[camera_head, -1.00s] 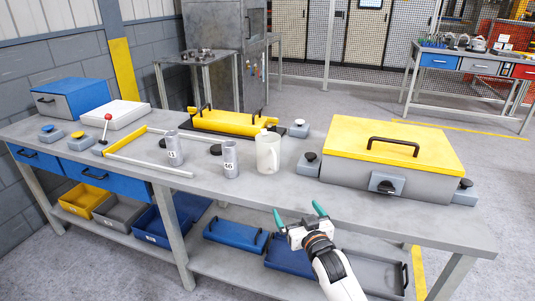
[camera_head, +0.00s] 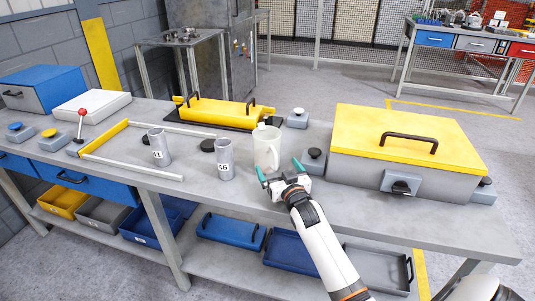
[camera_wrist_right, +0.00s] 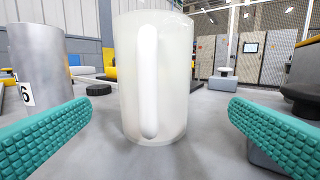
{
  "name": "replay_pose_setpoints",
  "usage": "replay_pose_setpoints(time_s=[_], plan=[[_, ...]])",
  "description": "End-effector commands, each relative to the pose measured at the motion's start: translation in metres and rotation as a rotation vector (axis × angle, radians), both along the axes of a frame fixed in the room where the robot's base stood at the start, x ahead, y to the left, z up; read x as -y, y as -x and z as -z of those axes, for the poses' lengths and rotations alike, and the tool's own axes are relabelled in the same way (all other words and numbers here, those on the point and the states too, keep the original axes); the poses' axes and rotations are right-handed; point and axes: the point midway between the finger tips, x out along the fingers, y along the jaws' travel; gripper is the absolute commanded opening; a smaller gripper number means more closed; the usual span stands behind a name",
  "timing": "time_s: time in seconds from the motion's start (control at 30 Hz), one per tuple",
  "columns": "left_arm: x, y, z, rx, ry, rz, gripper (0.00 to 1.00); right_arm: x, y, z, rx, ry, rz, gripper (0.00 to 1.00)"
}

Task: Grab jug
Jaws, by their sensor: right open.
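A white translucent jug (camera_head: 267,150) stands upright on the grey workbench. In the right wrist view the jug (camera_wrist_right: 172,85) fills the middle, with its handle (camera_wrist_right: 148,82) turned toward the camera. My right gripper (camera_head: 280,171) is open with its green fingertips just in front of the jug. My left gripper is not in view.
A black-topped button box (camera_head: 314,161) and a yellow-lidded grey case (camera_head: 360,165) stand to the right. A yellow fixture (camera_head: 213,111) lies behind.

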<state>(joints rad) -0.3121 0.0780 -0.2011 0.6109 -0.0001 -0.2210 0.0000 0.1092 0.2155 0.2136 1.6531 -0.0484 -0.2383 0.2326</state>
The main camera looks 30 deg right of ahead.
Motion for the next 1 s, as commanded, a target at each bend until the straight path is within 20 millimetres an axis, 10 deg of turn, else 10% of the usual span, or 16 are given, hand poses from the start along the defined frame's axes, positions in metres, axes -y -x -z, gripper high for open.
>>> replay_pose_setpoints(time_s=[0.7,1.0], plan=[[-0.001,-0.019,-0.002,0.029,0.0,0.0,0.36,0.006,-0.054,-0.006,-0.001,0.0,-0.001,1.0],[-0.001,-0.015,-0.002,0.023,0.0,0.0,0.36,0.006,-0.054,-0.006,-0.001,0.0,-0.001,0.51]])
